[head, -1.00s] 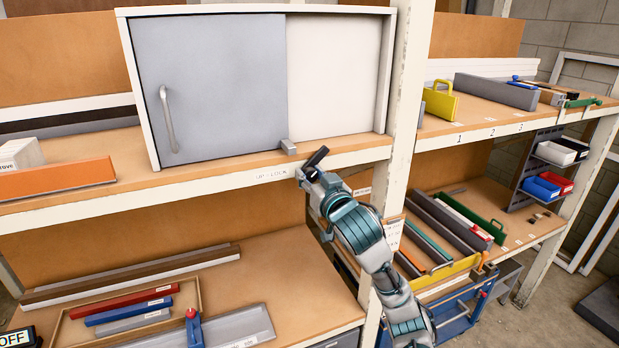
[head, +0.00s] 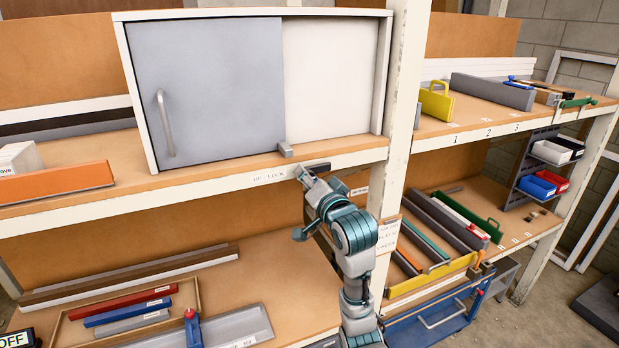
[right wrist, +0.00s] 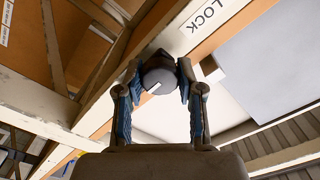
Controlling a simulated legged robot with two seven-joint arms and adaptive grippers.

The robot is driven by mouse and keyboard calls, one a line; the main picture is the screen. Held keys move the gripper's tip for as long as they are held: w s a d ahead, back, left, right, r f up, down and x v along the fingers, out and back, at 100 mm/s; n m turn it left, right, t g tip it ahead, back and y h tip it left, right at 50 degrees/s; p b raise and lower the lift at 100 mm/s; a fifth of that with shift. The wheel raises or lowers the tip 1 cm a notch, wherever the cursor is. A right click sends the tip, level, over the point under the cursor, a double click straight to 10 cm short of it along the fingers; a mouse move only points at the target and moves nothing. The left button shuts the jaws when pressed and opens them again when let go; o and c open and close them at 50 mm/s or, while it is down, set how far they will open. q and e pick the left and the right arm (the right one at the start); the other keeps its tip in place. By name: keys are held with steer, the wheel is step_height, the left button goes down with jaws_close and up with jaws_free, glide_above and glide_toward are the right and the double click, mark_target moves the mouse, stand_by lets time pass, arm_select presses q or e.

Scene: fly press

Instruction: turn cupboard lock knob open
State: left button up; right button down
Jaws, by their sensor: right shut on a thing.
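The lock knob has a dark lever (head: 315,167) on the white shelf edge below the cupboard (head: 205,90). The lever lies about level beside the label (head: 272,176) that reads roughly "UP = LOCK". My right gripper (head: 310,181) is at the knob from below. In the right wrist view, its two blue-padded fingers (right wrist: 159,78) are shut on the dark round knob (right wrist: 160,76), one on each side. A small grey block (head: 285,150) stands at the lower right corner of the grey sliding door (head: 215,95). The door covers the cupboard's left part. My left gripper is not in view.
A white shelf post (head: 402,110) stands close to the right of my right arm. An orange bar (head: 55,184) lies on the shelf at left. Below are a tray of coloured bars (head: 190,290) and a rack of long bars (head: 440,235).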

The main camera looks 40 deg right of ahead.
steer(key=shift+w+a+f, duration=0.1)
steer(key=shift+w+f, duration=0.05)
steer(key=shift+f, duration=0.3)
steer(key=c, duration=0.8)
jaws_free()
steer(key=shift+o, duration=0.4)
steer(key=shift+w+r, duration=0.1)
steer(key=shift+w, duration=0.05)
steer(key=shift+r, duration=0.1)
steer(key=v, duration=1.1)
steer(key=shift+s, duration=0.4)
steer(key=shift+a, duration=0.1)
